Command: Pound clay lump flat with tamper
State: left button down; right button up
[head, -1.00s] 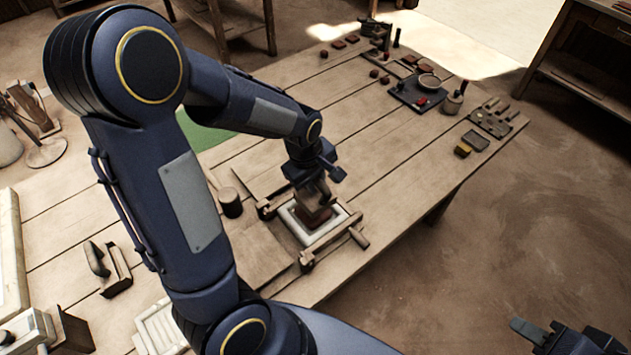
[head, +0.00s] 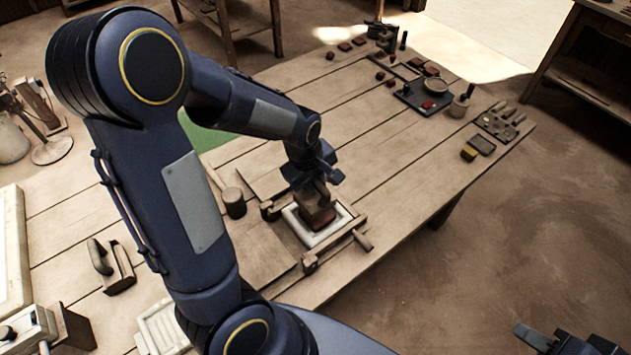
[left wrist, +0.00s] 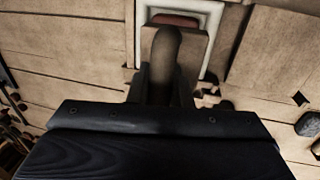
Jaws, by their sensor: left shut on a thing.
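My left gripper (head: 316,190) is shut on the tamper (head: 318,210), a wooden block with a handle, held upright over the white square mould (head: 301,238). In the left wrist view the tamper (left wrist: 153,50) covers most of the mould opening. The reddish-brown clay lump (head: 323,223) shows at the tamper's foot inside the mould, and a strip of it shows in the left wrist view (left wrist: 176,20). The tamper's underside is hidden, so I cannot tell how firmly it touches. My right gripper (head: 568,336) is at the bottom right edge, away from the table, partly cut off.
A wooden clamp frame with a side handle (head: 362,240) surrounds the mould. A mallet (head: 234,203) lies to its left, and a handled block (head: 110,266) sits further left. A dark tray (head: 422,98) and small tools lie at the table's far end. The table middle is clear.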

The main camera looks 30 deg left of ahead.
aim_at(315, 201)
pick_arm(q)
jog(key=b+x, duration=0.1)
jog(key=x, duration=0.1)
jog(key=s+b+x, duration=0.1)
jog(key=b+x, duration=0.3)
jog(key=x, duration=0.1)
jog(key=shift+s+a+f, duration=0.1)
jog(key=shift+s+a, duration=0.1)
jog(key=shift+a, duration=0.05)
jog(key=shift+p+v, duration=0.65)
jog(key=shift+v, duration=0.2)
notch_tip(315, 201, up, 6)
jog(key=p, duration=0.5)
jog(key=shift+w+p, duration=0.2)
jog(key=shift+p, duration=0.1)
jog(key=shift+w+d+f+b, duration=0.1)
jog(key=shift+f+b, duration=0.15)
jog(key=shift+b, duration=0.15)
jog(key=shift+w+d+f, duration=0.1)
jog(key=shift+w+f, duration=0.05)
jog(key=shift+f, duration=0.1)
jog(key=shift+w, duration=0.15)
